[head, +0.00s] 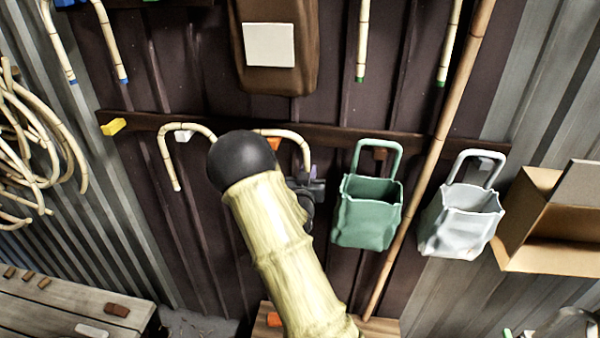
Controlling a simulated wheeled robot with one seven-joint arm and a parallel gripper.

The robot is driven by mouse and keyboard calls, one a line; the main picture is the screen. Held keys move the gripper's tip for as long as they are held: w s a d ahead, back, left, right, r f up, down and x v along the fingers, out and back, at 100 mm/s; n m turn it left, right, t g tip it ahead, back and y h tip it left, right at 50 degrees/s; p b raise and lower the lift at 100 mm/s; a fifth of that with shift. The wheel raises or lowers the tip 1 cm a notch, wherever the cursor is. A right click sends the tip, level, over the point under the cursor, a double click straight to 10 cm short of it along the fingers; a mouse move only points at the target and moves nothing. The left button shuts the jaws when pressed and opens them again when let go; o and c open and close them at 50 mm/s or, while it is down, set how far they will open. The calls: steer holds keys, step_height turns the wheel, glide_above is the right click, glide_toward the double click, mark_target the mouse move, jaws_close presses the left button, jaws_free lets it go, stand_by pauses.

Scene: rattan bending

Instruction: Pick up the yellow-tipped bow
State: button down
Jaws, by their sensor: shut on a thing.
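A pale rattan bow (292,138) curves at the dark wall rail, just right of my arm's black ball joint. Its right leg runs down to my gripper (310,182), which is dark and shut on it. My arm hides the bow's left side, and its lower tip is hidden at the gripper, so I cannot see a yellow tip. An orange peg (274,144) shows under this bow's curve. A second pale bow (170,150) hangs from a white peg (183,137) to the left; its tip shows no clear yellow.
A yellow peg (113,127) at the rail's left end is bare. A green bucket (367,212) and a grey bucket (461,220) hang to the right, with a long pole (440,135) between them. A cardboard box (545,258) is far right; a bench (60,312) is lower left.

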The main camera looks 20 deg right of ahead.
steer(key=r+b, duration=0.1)
steer(key=r, duration=0.2)
steer(key=r+b, duration=0.1)
steer(key=r, duration=0.2)
steer(key=shift+s+a+r, duration=0.1)
steer(key=shift+s+r, duration=0.1)
steer(key=shift+r, duration=0.05)
steer(key=b, duration=1)
glide_toward(307, 159)
steer(key=v, duration=0.6)
steer(key=shift+s+a+b, duration=0.25)
steer(key=shift+s+b, duration=0.05)
steer(key=shift+s, duration=0.05)
steer(key=shift+r, duration=0.1)
steer(key=shift+w, duration=0.1)
